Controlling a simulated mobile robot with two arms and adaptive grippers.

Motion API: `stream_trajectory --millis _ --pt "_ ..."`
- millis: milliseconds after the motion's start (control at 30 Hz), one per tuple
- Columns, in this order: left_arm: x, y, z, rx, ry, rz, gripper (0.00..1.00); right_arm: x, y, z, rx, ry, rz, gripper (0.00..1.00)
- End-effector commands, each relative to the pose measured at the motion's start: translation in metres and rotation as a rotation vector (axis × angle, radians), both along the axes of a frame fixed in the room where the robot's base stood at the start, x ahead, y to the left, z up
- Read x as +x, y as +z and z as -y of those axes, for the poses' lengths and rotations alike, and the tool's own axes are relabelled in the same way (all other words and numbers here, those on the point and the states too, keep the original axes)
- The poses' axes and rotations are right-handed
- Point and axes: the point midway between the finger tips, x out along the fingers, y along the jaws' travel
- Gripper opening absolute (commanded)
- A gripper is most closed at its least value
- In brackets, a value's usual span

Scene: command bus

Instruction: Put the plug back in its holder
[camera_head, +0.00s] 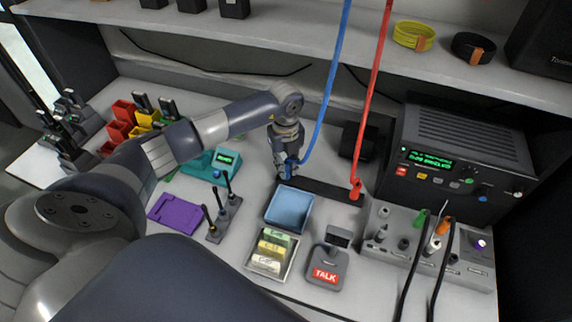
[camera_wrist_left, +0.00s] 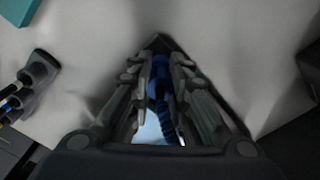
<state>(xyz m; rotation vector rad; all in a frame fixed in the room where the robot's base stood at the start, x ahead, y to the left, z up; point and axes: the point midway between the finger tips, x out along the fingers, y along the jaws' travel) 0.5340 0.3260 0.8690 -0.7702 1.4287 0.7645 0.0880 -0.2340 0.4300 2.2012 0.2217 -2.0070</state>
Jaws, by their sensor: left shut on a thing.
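A blue plug (camera_head: 290,165) hangs on a blue cable (camera_head: 328,95) from above. My left gripper (camera_head: 287,170) points down and is shut on it. The left wrist view also shows the blue plug (camera_wrist_left: 160,68) between my fingers (camera_wrist_left: 160,50). A black bar-shaped holder (camera_head: 325,191) lies on the desk, with a red plug (camera_head: 355,188) upright at its right end. My gripper is at the bar's left end and hides part of it. I cannot tell whether the blue plug touches the holder. My right gripper is not in view.
A blue tray (camera_head: 289,209) stands close in front of the holder. A grey console (camera_head: 425,245) with cables stands right, below a radio (camera_head: 460,160). Left are a teal device (camera_head: 212,165), a small antenna stand (camera_head: 222,217) and a purple tray (camera_head: 175,211). The red cable (camera_head: 374,90) hangs right of the blue one.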

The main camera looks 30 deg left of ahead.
Motion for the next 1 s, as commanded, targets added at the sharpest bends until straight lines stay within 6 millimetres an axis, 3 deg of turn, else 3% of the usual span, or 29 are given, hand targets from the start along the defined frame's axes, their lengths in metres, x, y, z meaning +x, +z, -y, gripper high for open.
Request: stream_trajectory --millis 333,367,433,467,800,1000 --pt "0.0 -0.003 0.0 0.0 0.0 0.0 0.01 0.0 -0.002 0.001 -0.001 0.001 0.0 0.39" --pt "0.0 -0.003 0.0 0.0 0.0 0.0 0.21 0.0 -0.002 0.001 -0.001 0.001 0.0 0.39" --pt "0.0 -0.003 0.0 0.0 0.0 0.0 0.37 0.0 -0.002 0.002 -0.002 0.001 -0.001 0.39" --pt "0.0 -0.003 0.0 0.0 0.0 0.0 0.4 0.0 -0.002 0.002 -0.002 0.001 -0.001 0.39" --pt "0.0 -0.002 0.0 0.0 0.0 0.0 0.4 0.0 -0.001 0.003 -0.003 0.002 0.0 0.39" --pt "0.0 0.011 0.0 -0.001 0.0 0.001 0.4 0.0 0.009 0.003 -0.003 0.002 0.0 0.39"
